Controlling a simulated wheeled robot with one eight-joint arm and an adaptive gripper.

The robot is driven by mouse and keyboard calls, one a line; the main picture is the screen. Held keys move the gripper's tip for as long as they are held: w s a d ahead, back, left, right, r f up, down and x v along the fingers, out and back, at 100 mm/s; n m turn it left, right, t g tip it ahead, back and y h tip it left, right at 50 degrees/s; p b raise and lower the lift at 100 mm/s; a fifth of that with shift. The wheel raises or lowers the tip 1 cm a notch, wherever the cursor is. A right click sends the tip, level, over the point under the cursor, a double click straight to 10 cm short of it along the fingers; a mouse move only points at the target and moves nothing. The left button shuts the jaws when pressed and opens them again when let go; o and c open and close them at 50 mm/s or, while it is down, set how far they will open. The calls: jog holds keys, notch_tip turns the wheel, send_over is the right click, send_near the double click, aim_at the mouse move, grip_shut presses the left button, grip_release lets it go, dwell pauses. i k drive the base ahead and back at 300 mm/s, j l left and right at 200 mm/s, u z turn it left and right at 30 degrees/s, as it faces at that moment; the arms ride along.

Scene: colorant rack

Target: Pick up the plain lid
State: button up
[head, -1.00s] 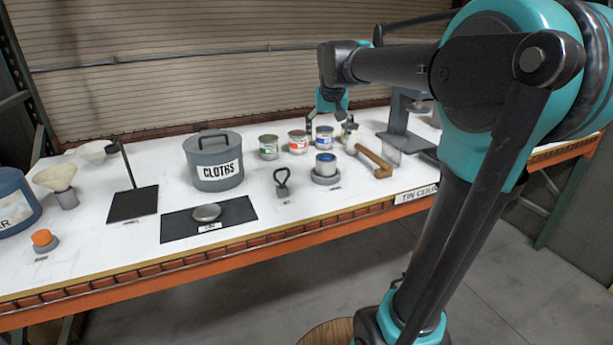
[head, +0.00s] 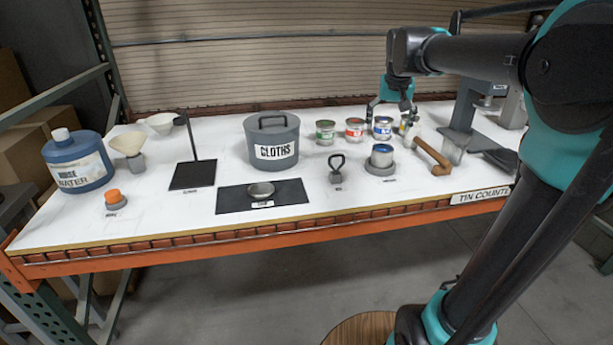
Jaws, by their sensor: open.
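A plain round metallic lid (head: 261,190) lies flat on a dark mat (head: 293,191) near the front middle of the bench in the head view. A small label in front of it is too small to read. My gripper (head: 391,112) is open, pointing down at the tins at the back right, well away from the lid. Its fingers are on either side of a blue-labelled tin (head: 382,129) in the picture; I cannot tell if they touch anything.
A grey CLOTHS pot (head: 272,146) stands behind the mat. A black stand (head: 193,175) is to its left, a ring-handled weight (head: 337,171) and an open blue tin (head: 382,155) to its right. A blue water jug (head: 77,163) stands far left. Bare white bench surrounds the mat.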

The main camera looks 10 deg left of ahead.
aim_at(259, 190)
jog(key=l+u, duration=0.1)
jog(key=u, duration=0.3)
jog(key=l+u, duration=0.1)
jog(key=u, duration=0.3)
jog(key=l+u, duration=0.15)
jog(key=u, duration=0.25)
jog(key=i, duration=0.05)
